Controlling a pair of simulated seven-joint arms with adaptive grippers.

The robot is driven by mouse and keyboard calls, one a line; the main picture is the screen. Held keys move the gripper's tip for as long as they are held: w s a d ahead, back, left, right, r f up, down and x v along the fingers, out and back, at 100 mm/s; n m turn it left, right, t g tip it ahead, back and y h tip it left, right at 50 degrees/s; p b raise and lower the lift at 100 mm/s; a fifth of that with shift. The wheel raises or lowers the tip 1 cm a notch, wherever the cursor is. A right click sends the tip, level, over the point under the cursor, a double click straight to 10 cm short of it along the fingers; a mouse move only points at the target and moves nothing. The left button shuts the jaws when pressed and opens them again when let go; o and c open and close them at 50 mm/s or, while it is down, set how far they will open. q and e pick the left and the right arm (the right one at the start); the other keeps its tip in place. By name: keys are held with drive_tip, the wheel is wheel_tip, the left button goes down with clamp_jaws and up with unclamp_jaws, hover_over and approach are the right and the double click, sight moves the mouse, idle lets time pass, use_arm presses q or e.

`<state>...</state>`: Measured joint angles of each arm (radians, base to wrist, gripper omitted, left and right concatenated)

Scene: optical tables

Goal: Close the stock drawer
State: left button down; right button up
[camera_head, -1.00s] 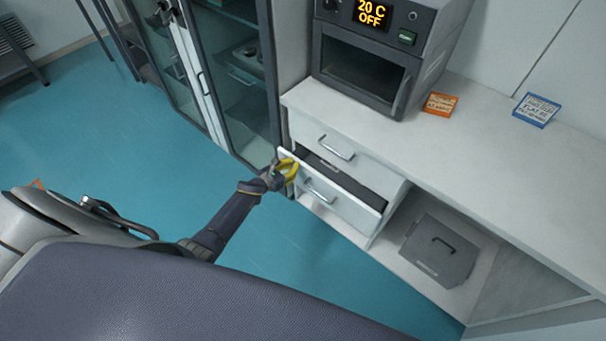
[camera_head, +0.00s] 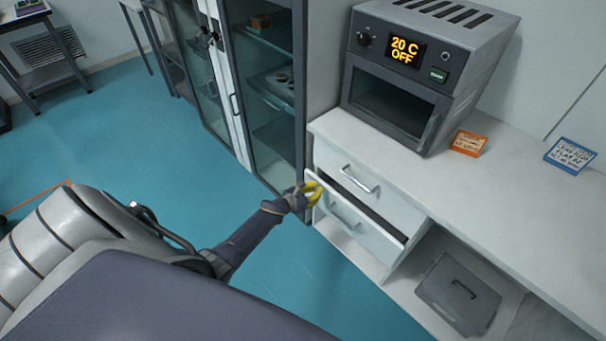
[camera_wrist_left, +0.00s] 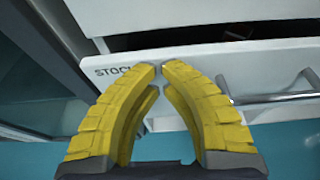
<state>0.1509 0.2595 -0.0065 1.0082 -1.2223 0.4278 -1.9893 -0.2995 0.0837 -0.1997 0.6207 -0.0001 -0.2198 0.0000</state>
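The stock drawer (camera_head: 358,223) is the lower white drawer of the bench cabinet, with a metal bar handle. It stands slightly out, with a narrow dark gap above its front. In the left wrist view its front (camera_wrist_left: 215,72) shows part of the label "STOC", the rest hidden behind a fingertip. My left gripper (camera_head: 314,193) has yellow fingers and is at the drawer front's left end. In the wrist view its fingertips (camera_wrist_left: 160,70) are together, with nothing between them, against or very near the front beside the label. My right gripper is out of view.
A closed drawer (camera_head: 338,165) is above. An oven (camera_head: 415,80) reading "20 C OFF" and orange (camera_head: 468,143) and blue (camera_head: 570,155) signs stand on the worktop. A glass-door cabinet (camera_head: 270,95) is left of the drawers. A grey lidded box (camera_head: 455,295) sits in the open bay at right.

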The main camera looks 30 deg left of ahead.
use_arm(q)
drive_tip(key=c, duration=2.2)
unclamp_jaws()
drive_tip(key=v, duration=1.2)
drive_tip(key=shift+s+f, duration=0.35)
drive_tip(key=shift+s, duration=0.35)
drive_tip(key=n+t, duration=0.3)
drive_tip(key=n, duration=1.5)
approach(372, 225)
drive_tip(key=shift+h, duration=0.4)
drive_tip(key=x, duration=0.8)
drive_tip(key=shift+w+a+f, duration=0.1)
drive_tip(key=shift+w+a, duration=0.05)
drive_tip(key=shift+a, duration=0.05)
